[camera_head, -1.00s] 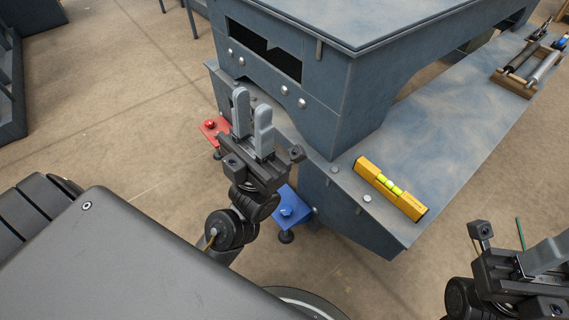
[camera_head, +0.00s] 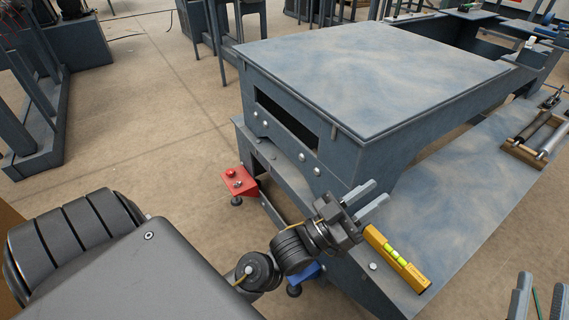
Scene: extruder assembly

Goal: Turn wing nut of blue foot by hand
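The blue foot (camera_head: 304,272) sits low at the near end of the grey-blue machine frame. My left arm covers most of it, and its wing nut is hidden. My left gripper (camera_head: 368,198) is above the frame's ledge, beside the yellow spirit level. Its two grey fingers are apart with nothing seen between them. My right gripper (camera_head: 540,296) is at the bottom right edge, only its fingertips in view, spread apart with no object between them.
The yellow spirit level (camera_head: 396,259) lies on the ledge (camera_head: 455,185). A red foot (camera_head: 239,183) stands at the frame's left corner. A wooden holder with rollers (camera_head: 538,138) lies further back on the ledge. Open floor (camera_head: 150,150) is at the left.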

